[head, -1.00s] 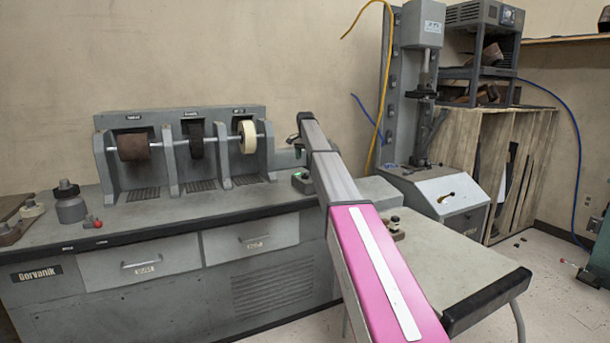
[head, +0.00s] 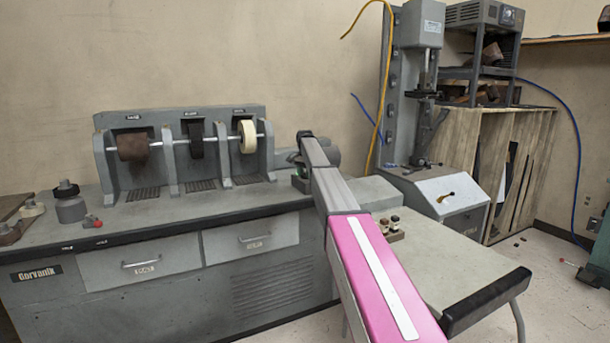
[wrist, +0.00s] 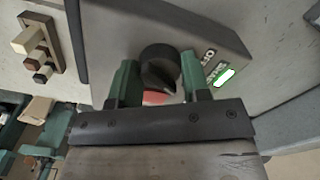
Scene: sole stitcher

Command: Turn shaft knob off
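The shaft knob (wrist: 158,60) is a round black dial on a sloped grey control box, near the middle of the wrist view. My gripper (wrist: 160,82) has its two green fingers spread, one on each side of the knob. I cannot tell whether they touch it. Something reddish shows between the fingers below the knob. A lit green indicator (wrist: 224,77) with small labels lies right of the knob.
The grey bench (head: 150,222) carries a machine with several wheels (head: 248,136) left of my arm. A small block with pegs (head: 391,230) sits right of my arm. A drill-press-like machine (head: 418,100) stands behind, right. A dark-edged table extension (head: 460,270) is mostly clear.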

